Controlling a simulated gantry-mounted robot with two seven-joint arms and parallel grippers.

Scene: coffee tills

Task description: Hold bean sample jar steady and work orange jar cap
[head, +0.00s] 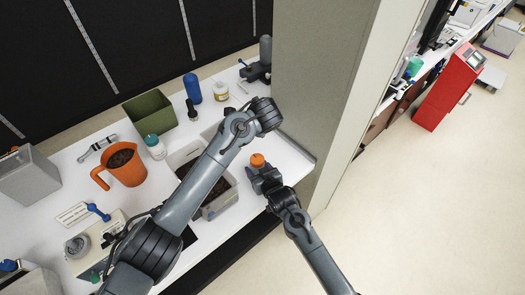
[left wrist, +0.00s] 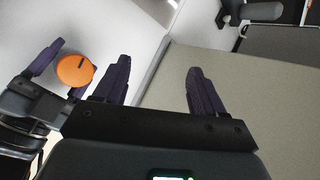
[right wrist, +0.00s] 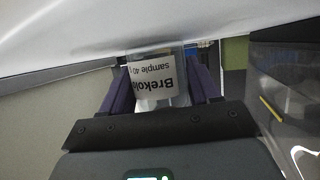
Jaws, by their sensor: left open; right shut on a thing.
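The bean sample jar is clear with a white printed label, upside down in the right wrist view (right wrist: 155,82). My right gripper (right wrist: 162,80) is shut on the jar, one dark finger on each side. The orange jar cap (head: 257,160) sits at the jar's top, just above my right gripper (head: 264,179) near the counter's right end. In the left wrist view the cap (left wrist: 74,70) lies left of my left gripper (left wrist: 157,72), outside its fingers. My left gripper is open and empty. Its fingers are hidden in the head view.
A grey bin (head: 218,205) stands left of the jar, partly under my left arm. A grey-beige pillar (head: 315,75) rises close behind.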

